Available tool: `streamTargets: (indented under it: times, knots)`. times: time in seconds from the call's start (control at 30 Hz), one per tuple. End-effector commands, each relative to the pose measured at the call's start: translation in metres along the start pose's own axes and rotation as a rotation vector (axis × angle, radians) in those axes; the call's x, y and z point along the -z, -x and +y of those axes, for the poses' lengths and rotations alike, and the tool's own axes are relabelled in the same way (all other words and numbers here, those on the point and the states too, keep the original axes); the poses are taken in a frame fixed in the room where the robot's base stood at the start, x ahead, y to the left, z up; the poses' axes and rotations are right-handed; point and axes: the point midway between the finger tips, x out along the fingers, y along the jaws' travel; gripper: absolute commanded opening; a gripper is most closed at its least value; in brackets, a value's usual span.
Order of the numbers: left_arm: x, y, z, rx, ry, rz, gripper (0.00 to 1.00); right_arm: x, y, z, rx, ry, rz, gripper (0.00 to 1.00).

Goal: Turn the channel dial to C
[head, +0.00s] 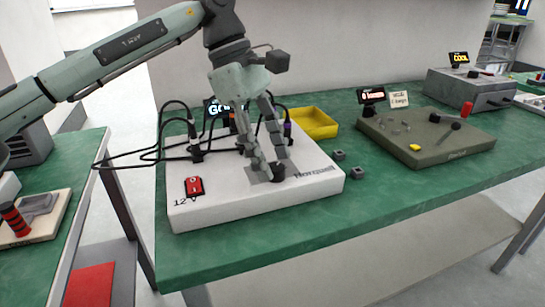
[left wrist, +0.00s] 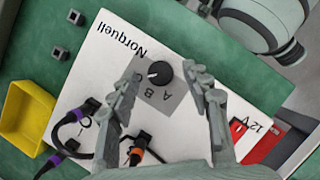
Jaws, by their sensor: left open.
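The channel dial (left wrist: 160,73) is a round black knob with a white pointer mark. It sits on a grey plate (left wrist: 168,100) on the white Norquell box (left wrist: 110,65). Letters A and B show on the plate; I cannot see a C. In the left wrist view the pointer faces the left side of the picture, away from both visible letters. My left gripper (left wrist: 165,67) is open, with its fingers on either side of the dial; I cannot tell if they touch it. In the head view the dial (head: 278,173) is partly behind the fingers. My right gripper is not in view.
Cables with purple (left wrist: 74,115) and orange (left wrist: 137,155) plugs crowd the box. A red switch labelled 12V (head: 194,186) is at its front left. A yellow bin (head: 312,122) and small grey blocks (head: 358,172) stand beside it. A grey-green fixture (head: 425,138) is farther right.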

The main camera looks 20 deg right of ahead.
Motion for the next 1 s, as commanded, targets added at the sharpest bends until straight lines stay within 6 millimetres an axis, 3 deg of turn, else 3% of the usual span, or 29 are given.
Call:
streamTargets:
  times: [0.3,0.5,0.7,1.0]
  knots:
    - [-0.001,0.067,0.0,-0.004,0.0,0.001,0.48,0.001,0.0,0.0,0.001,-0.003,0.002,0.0]
    - [-0.001,0.098,0.0,-0.002,0.0,0.0,0.48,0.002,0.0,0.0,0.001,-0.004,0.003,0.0]
    - [-0.001,0.11,0.0,-0.001,-0.002,0.0,0.48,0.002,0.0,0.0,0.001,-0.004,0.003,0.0]
    - [-0.001,0.11,0.0,-0.001,-0.002,0.0,0.48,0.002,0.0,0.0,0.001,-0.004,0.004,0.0]
